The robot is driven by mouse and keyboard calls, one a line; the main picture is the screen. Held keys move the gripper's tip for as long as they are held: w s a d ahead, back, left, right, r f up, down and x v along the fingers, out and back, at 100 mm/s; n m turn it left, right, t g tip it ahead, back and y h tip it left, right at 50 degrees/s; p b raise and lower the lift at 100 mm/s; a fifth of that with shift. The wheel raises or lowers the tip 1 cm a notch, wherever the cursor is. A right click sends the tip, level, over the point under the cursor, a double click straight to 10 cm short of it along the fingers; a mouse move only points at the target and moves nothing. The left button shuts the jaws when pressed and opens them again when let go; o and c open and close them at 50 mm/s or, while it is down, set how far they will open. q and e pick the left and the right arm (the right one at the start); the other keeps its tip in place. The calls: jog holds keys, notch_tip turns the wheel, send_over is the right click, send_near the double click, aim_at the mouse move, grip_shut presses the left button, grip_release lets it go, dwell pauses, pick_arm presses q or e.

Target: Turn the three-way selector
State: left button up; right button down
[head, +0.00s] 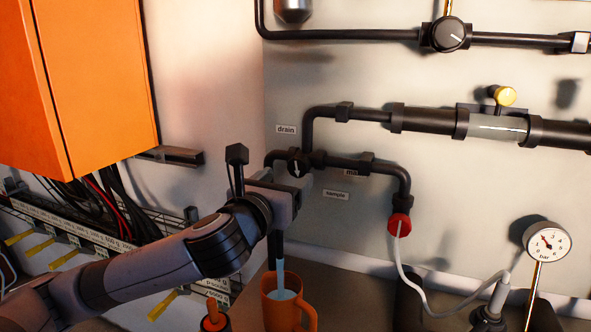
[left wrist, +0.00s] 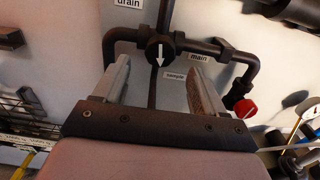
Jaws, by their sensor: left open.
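The three-way selector (head: 297,162) is a round black knob with a white pointer, set where dark pipes meet on the wall. In the left wrist view the selector (left wrist: 160,48) has its white arrow pointing down, toward the sample side. Labels read drain (head: 286,129), main (head: 352,172) and sample (head: 336,195). My left gripper (head: 288,180) is in front of the wall at the selector. In the left wrist view my left gripper (left wrist: 160,80) is open, its fingers either side of the knob's line and apart from it. My right gripper is not in view.
An orange mug (head: 290,310) stands below, with a pale blue stream (head: 281,282) coming down into it. A red-capped fitting (head: 399,225) and a pressure gauge (head: 547,242) are to the right. An orange cabinet (head: 85,80) hangs at left above a cable rack.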

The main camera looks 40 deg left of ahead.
aim_at(297, 170)
pick_arm(q)
jog(key=shift+p+x, duration=0.4)
jog(key=shift+x, duration=2.45)
jog(key=c, duration=1.1)
